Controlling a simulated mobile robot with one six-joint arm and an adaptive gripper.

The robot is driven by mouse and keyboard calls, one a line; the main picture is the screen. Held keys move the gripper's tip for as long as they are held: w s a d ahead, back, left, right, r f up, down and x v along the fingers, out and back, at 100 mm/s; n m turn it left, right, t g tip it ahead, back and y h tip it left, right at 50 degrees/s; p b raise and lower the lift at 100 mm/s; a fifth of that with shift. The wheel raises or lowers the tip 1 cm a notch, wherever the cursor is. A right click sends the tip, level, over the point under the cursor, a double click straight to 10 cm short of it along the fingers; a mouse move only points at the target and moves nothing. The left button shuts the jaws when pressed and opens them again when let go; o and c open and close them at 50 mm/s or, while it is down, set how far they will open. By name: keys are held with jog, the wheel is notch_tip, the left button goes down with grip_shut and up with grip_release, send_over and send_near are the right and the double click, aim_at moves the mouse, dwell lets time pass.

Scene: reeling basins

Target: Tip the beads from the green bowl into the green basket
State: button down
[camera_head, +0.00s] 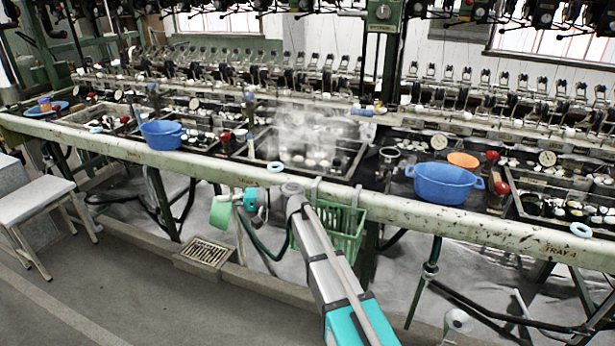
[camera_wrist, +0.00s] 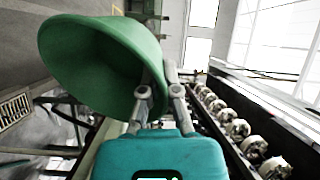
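The green bowl (camera_head: 220,213) is held by its rim in my gripper (camera_head: 240,198), in front of the machine's rail and left of the green basket. It looks tilted on its side. In the wrist view the bowl (camera_wrist: 95,60) fills the upper left, and the gripper fingers (camera_wrist: 158,88) close on its edge. I see no beads in either view; I cannot tell whether any are inside. The green basket (camera_head: 347,240) hangs on the front of the rail, right of the bowl and partly behind my arm. Its inside is not clearly seen.
The long pale rail (camera_head: 400,207) runs behind my gripper. Blue basins (camera_head: 443,184) and (camera_head: 162,135) stand on the machine. A steaming basin (camera_head: 300,150) lies behind the rail. A floor grate (camera_head: 207,252) and a white stool (camera_head: 35,197) are at left. The floor at lower left is clear.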

jog(key=shift+a, duration=0.15)
jog(key=w+d+r+m+t+h+p, duration=0.1)
jog(key=w+d+t+h+p, duration=0.1)
jog(key=d, duration=1)
jog(key=w+d+r+m+t+h+p, duration=0.1)
jog(key=w+d+h+p, duration=0.3)
jog(key=d+p, duration=0.5)
jog(key=w+d+t, duration=0.1)
jog(key=w+d, duration=0.1)
jog(key=d, duration=0.1)
jog(key=shift+w+m, duration=0.3)
jog(key=shift+w, duration=0.05)
jog(key=shift+a+r+p, duration=0.1)
jog(key=shift+r+p, duration=0.05)
jog(key=shift+p, duration=0.4)
jog(key=shift+w+a+r+g+h+p, duration=0.1)
jog(key=shift+a+g+h+p, duration=0.15)
jog(key=shift+a+h+p, duration=1.65)
jog(key=shift+w+a+g+h+p, duration=0.2)
jog(key=shift+h+p, duration=0.75)
jog(key=shift+h, duration=2.3)
jog(key=shift+a+r+g+h+p, duration=0.1)
jog(key=shift+a+g+h+p, duration=0.25)
jog(key=shift+a+h+p, duration=1.5)
